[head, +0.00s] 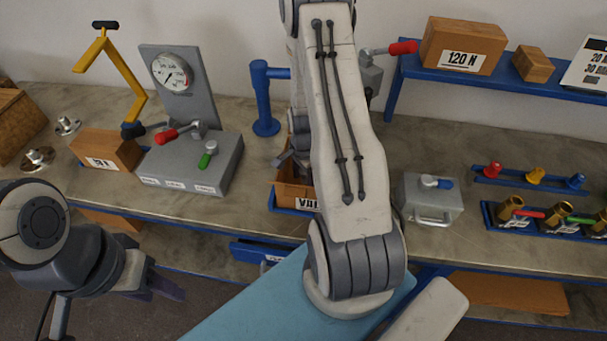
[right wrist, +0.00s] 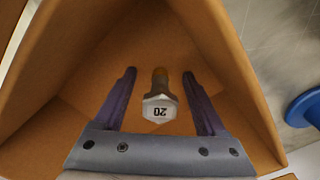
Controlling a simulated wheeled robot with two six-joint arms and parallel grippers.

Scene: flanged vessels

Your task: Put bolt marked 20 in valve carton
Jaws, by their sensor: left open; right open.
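The valve carton (head: 290,193) is a brown open box with a label starting "VAL", partly hidden behind my right arm in the head view. Its brown inner walls (right wrist: 60,75) fill most of the right wrist view. The bolt marked 20 (right wrist: 159,104) is a grey hex-headed bolt inside the carton walls, seen head-on between the fingers. My right gripper (right wrist: 160,92) is open, with a gap between each finger and the bolt. Whether the bolt rests on the carton floor I cannot tell. My left gripper (head: 165,288) is at the lower left, away from the carton, empty.
A gauge stand (head: 190,150) with red and green levers stands left of the carton. A blue post (head: 264,100) is behind it. A grey box with a handle (head: 431,198) stands to the right. Brass valves (head: 556,216) sit in a blue rack at far right.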

